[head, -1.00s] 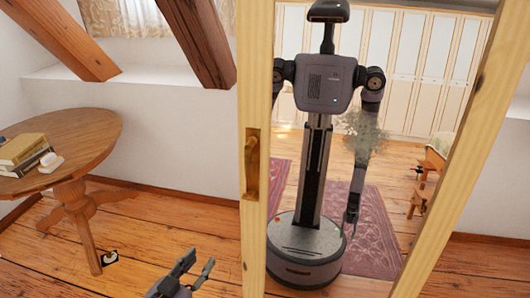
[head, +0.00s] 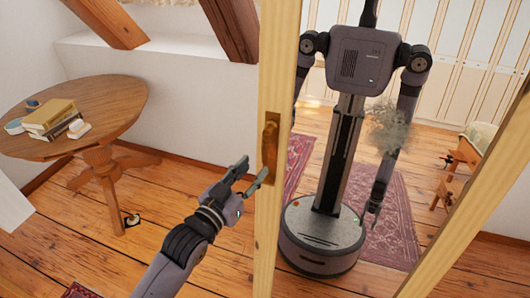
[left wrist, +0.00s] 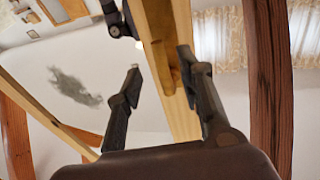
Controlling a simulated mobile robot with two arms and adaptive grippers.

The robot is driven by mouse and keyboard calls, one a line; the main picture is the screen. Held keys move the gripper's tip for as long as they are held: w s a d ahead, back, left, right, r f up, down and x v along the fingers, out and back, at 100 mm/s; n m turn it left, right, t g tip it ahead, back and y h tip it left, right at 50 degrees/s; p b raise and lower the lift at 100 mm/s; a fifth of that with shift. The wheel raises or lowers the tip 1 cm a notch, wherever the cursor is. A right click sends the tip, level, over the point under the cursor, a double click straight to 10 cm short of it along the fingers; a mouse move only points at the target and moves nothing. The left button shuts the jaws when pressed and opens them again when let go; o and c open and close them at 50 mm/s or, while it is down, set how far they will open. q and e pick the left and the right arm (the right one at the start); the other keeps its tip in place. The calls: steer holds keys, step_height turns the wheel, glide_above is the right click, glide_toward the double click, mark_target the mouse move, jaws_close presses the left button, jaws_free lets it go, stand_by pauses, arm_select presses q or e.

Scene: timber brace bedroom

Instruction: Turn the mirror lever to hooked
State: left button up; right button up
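The mirror (head: 440,255) is a tall glass in a pale wooden frame, and my reflection fills much of the glass. The lever (head: 270,140) is a small brown wooden piece, roughly upright on the frame's left post. It also shows between the fingertips in the left wrist view (left wrist: 165,65). My left gripper (head: 256,168) is open and empty, just left of and below the lever in the head view. In the left wrist view its two fingers (left wrist: 160,74) are wide apart. Contact with the lever cannot be told. My right gripper shows only as a reflection.
A round wooden table (head: 110,100) with books (head: 50,115) stands at the left. Sloping timber beams (head: 232,30) are behind. The plank floor (head: 100,260) between table and mirror is mostly clear.

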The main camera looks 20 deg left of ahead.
mark_target(263, 159)
arm_select(q)
steer(key=x, duration=0.6)
steer(key=shift+w+d+p, duration=0.1)
steer(key=shift+w+p, duration=0.2)
steer(key=shift+p, duration=0.1)
steer(key=shift+c, duration=0.6)
jaws_close()
